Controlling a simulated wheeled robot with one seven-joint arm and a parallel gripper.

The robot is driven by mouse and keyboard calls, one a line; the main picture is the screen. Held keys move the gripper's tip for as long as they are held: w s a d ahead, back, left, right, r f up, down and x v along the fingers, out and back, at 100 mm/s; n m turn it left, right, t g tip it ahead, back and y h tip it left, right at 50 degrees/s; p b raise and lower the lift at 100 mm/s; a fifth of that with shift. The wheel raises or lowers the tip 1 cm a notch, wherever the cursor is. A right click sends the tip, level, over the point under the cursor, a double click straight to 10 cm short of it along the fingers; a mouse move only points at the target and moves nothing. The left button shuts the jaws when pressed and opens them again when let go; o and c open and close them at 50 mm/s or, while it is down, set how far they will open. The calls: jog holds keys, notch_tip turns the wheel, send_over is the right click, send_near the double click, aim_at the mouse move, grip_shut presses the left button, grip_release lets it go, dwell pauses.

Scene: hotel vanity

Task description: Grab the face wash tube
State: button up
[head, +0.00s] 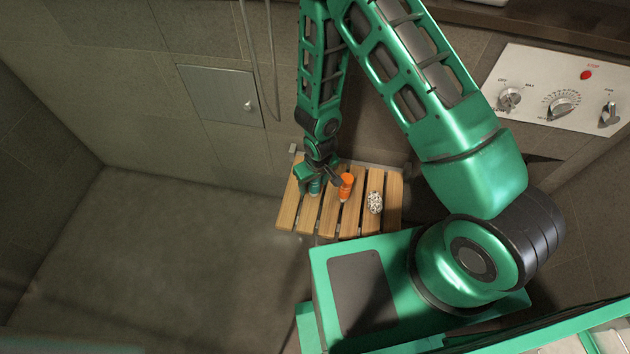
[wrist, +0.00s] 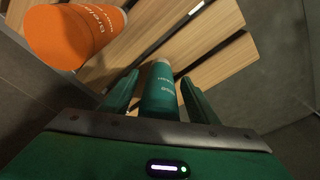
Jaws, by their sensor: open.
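A teal tube (wrist: 160,88) with pale lettering stands between the two open fingers of my gripper (wrist: 157,84) in the wrist view. A gap seems to show on its right side; I cannot tell whether either finger touches it. In the head view the teal tube (head: 314,187) is partly hidden by my gripper (head: 318,181) over the slatted wooden bench. An orange tube or bottle (head: 346,187) stands just right of my gripper; it also shows in the wrist view (wrist: 72,35) at the upper left. The lettering does not clearly show which is face wash.
A white speckled rounded object (head: 376,202) lies on the right part of the wooden bench (head: 289,208). The bench is against the tiled wall, with gaps between its slats. A control panel (head: 560,88) is on the wall at right. The floor at left is clear.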

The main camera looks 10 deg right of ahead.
jog(key=c, duration=1.2)
jog(key=shift+r, duration=0.1)
